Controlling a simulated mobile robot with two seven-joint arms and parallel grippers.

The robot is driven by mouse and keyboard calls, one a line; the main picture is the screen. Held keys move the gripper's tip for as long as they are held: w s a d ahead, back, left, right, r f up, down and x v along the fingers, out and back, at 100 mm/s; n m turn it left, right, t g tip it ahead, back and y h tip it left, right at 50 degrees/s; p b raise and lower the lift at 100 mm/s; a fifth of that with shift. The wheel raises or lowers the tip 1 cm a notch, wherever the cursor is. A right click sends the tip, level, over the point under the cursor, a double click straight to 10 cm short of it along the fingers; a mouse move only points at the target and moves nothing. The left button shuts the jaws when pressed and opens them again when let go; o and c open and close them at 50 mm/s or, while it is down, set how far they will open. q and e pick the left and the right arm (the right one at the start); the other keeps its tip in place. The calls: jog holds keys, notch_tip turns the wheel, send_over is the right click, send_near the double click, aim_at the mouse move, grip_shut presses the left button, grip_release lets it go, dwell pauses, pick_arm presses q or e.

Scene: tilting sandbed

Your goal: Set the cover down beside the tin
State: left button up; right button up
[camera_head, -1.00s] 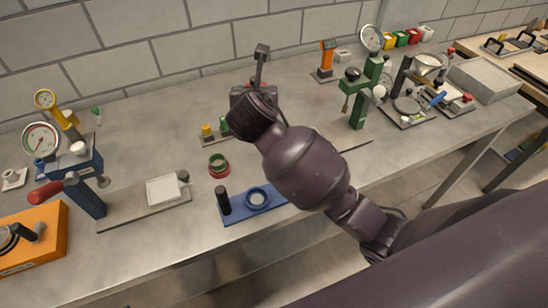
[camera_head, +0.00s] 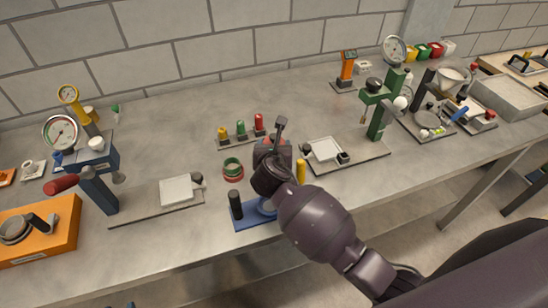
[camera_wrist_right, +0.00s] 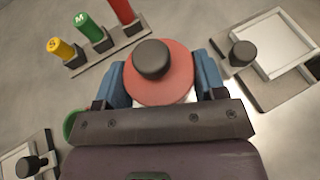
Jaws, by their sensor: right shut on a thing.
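The cover is a red disc with a black knob (camera_wrist_right: 152,60), seen from above in the right wrist view. My right gripper (camera_wrist_right: 162,78) is shut on it, with a blue finger on each side. In the head view the same gripper (camera_head: 272,150) is above the bench, just behind a blue plate, and mostly hides the cover. A round green-and-red container (camera_head: 232,168), perhaps the tin, stands just left of the gripper. Its green edge shows at the left of the wrist view (camera_wrist_right: 71,122). I cannot tell whether the cover touches anything below. My left gripper is not in view.
The blue plate (camera_head: 243,222) carries a black post and lies in front, partly hidden by my arm. A yellow post (camera_head: 301,171) is close on the right. Bare bench lies left of the rack.

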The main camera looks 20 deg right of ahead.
aim_at(271, 215)
jog(key=shift+f+b, duration=0.3)
jog(key=shift+f, duration=1.8)
jog(key=shift+f, duration=0.55)
jog(key=o, duration=0.9)
jog(key=shift+r, duration=0.55)
jog(key=v, duration=0.6)
jog(key=shift+s+f, duration=0.1)
jog(key=shift+f, duration=0.05)
jog(key=s+a, duration=0.1)
jog(key=s, duration=0.2)
jog(key=s+a, duration=0.1)
jog(key=s, duration=0.2)
jog(key=s+a, duration=0.2)
jog(key=s, duration=0.2)
jog(key=shift+s, duration=0.1)
